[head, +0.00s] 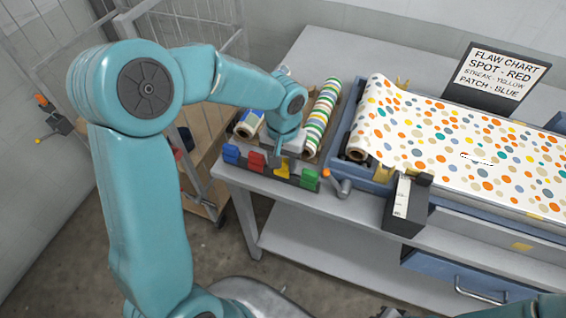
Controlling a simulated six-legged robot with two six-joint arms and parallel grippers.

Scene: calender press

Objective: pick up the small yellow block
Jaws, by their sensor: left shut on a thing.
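The small yellow block (282,171) sits in a dark rack (268,176) at the front left of the grey table, between a red block (256,162) and a green block (310,179). A blue block (231,154) is at the rack's left end. My left gripper (284,157) points down over the rack and is shut on the yellow block, covering its upper part. I cannot tell whether the block is lifted off the rack. My right gripper is not in view.
Rolls of patterned fabric (321,115) lie behind the rack. A dotted sheet (440,140) covers the press bed on the right. A black sign (497,77) stands behind it, and a dark box (407,204) with a white face is at the front edge.

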